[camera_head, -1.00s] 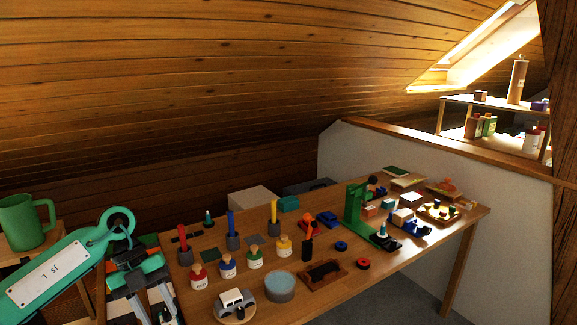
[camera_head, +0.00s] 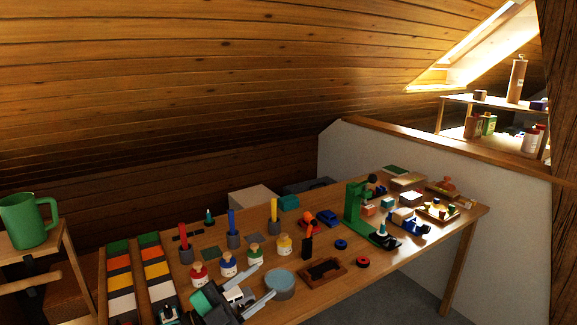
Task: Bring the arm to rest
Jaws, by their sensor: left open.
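My left gripper (camera_head: 266,280) comes in low at the front of the wooden table (camera_head: 340,295). Its two fingers are apart and point right. They appear empty. The white and grey toy car (camera_head: 237,295) is partly hidden by the gripper. I cannot tell whether they touch. A grey-blue round tin (camera_head: 281,284) stands right by the fingertips. My right gripper is not in view.
Two strips of coloured panels (camera_head: 120,280) lie on the table's left. A green mug (camera_head: 30,220) stands on a side stand at far left. A green upright stand (camera_head: 355,203) and several small items fill the right. Open floor lies beyond the table's front edge.

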